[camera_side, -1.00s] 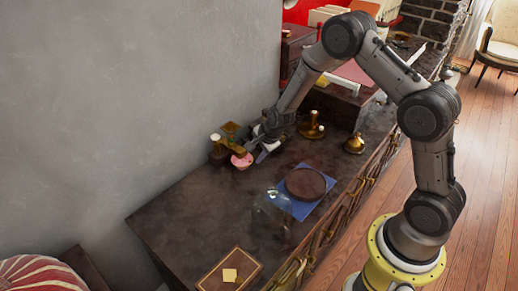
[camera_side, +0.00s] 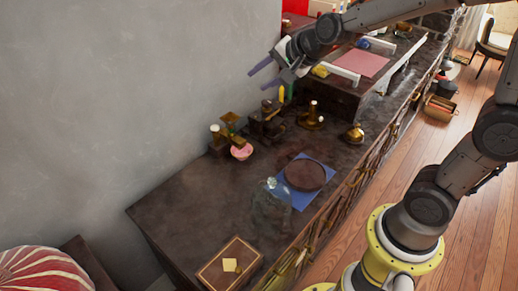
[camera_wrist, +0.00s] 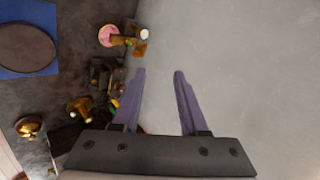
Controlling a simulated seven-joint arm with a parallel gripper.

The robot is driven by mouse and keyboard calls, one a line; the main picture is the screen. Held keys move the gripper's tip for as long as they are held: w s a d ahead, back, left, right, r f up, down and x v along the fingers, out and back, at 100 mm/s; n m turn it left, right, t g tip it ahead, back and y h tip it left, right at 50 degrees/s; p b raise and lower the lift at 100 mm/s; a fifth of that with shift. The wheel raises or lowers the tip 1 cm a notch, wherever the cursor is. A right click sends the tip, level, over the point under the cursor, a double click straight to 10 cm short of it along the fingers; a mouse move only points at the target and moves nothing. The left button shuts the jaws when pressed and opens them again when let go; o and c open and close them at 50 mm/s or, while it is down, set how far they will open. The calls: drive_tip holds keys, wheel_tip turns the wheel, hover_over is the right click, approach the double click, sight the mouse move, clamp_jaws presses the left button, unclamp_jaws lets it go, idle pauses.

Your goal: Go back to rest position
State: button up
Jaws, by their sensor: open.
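My gripper (camera_side: 262,78) is raised above the back of the dark cabinet top, close to the grey wall in the side view. Its two purple fingers (camera_wrist: 158,98) are apart in the wrist view, with nothing between them but the wall behind. The fingers touch none of the objects below. A pink bowl (camera_side: 241,152) stands on the cabinet by small brass-and-dark items. A round dark plate (camera_side: 305,175) lies on a blue cloth (camera_side: 315,199). A clear glass dome (camera_side: 268,208) stands beside the cloth. No teapot can be made out.
The cabinet top (camera_side: 180,205) is bare at the front left. Brass pieces (camera_side: 354,134) stand near its right edge. A raised dark box with a pink sheet (camera_side: 360,63) and white handles is at the back. A small framed box (camera_side: 229,266) lies at the front. The grey wall (camera_side: 150,90) is close.

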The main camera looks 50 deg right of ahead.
drive_tip(key=s+a+r+n, duration=0.15)
drive_tip(key=s+n, duration=0.25)
drive_tip(key=s, duration=0.4)
drive_tip(key=s+a+r+n, duration=0.1)
drive_tip(key=s+r+n, duration=0.2)
drive_tip(key=s, duration=0.4)
drive_tip(key=s+f+n+g, duration=0.2)
drive_tip(key=s+n, duration=0.2)
drive_tip(key=s, duration=0.1)
drive_tip(key=s+d+f+n+g, duration=0.1)
drive_tip(key=s+f+n, duration=0.2)
drive_tip(key=s, duration=0.3)
drive_tip(key=shift+s+d+f+n+g, duration=0.2)
drive_tip(key=shift+f+n+g, duration=0.1)
drive_tip(key=shift+n+g, duration=0.15)
